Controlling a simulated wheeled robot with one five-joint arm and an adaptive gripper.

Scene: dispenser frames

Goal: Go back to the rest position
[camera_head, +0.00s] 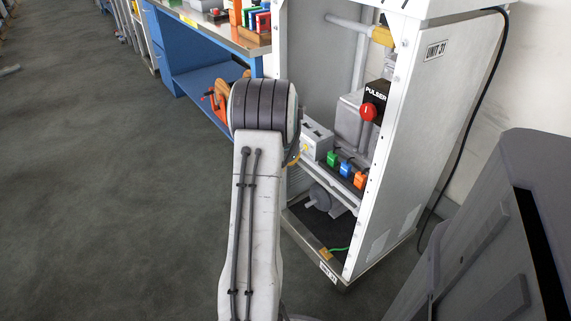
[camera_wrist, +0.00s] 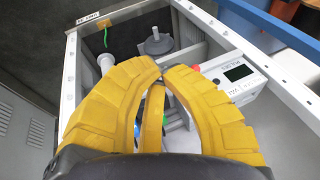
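My gripper (camera_wrist: 161,71) shows in the wrist view with thick yellow ridged fingers. The tips of the two front fingers meet or nearly meet, and a further yellow finger shows between them. I see nothing held at the tips. In the head view my arm reaches up the middle of the picture, and its rounded joint hides most of the gripper. The wrist camera looks down into the open dispenser frame (camera_head: 400,190), which also shows in the wrist view (camera_wrist: 72,75).
The frame holds a black pulser unit with a red button (camera_head: 368,111) and green, blue and orange blocks (camera_head: 346,168). A box with a display (camera_wrist: 238,73) lies close right of the fingers. A blue bench (camera_head: 205,45) stands behind. Grey floor (camera_head: 100,180) is clear at left.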

